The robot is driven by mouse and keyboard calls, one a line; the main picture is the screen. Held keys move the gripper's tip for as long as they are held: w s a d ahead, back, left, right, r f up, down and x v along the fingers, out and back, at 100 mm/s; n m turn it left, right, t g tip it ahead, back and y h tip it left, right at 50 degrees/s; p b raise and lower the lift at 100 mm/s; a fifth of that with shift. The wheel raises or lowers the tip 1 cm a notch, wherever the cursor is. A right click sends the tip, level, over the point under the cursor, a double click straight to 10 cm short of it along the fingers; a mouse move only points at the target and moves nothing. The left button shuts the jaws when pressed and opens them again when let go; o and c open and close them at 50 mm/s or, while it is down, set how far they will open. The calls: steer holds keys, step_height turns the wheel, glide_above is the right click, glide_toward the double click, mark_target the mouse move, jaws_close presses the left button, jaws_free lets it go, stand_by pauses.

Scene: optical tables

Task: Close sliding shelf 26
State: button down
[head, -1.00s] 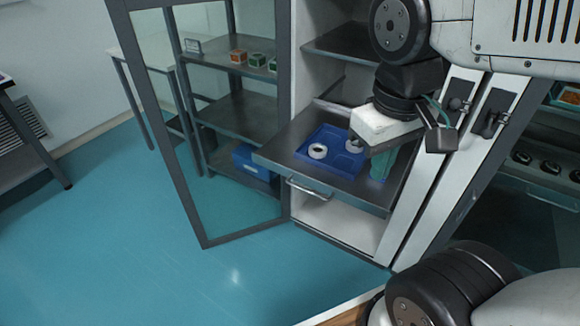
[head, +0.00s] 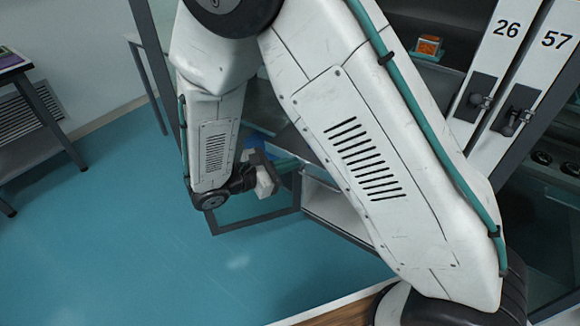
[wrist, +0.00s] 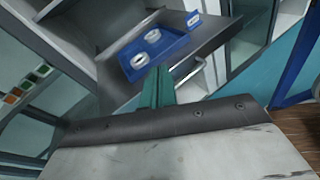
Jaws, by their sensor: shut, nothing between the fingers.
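Sliding shelf 26 (wrist: 207,38) is a dark grey metal tray pulled out of the cabinet, with a bar handle (wrist: 188,73) along its front edge. In the wrist view a blue organizer (wrist: 168,50) with white rings lies on it. My gripper (wrist: 158,72) has narrow teal fingers, shut and empty. They point toward the shelf's front, left of the handle in that view; I cannot tell whether they touch it. In the head view my gripper (head: 288,162) is low, near the cabinet front, and my arm hides most of the shelf.
White panels marked 26 (head: 500,45) and 57 (head: 545,60) with dark latches stand at the right. An open glass door frame (head: 255,222) reaches out at the lower left of the cabinet. A side table (head: 35,110) stands far left. The teal floor (head: 110,240) between is clear.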

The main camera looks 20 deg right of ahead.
steer(key=w+a+f+n+t, duration=0.1)
steer(key=a+f+n+t, duration=0.6)
steer(key=f, duration=0.4)
steer(key=f+x, duration=0.1)
steer(key=x, duration=1.2)
steer(key=shift+w+y, duration=0.4)
steer(key=shift+w, duration=0.2)
steer(key=shift+d+r, duration=0.15)
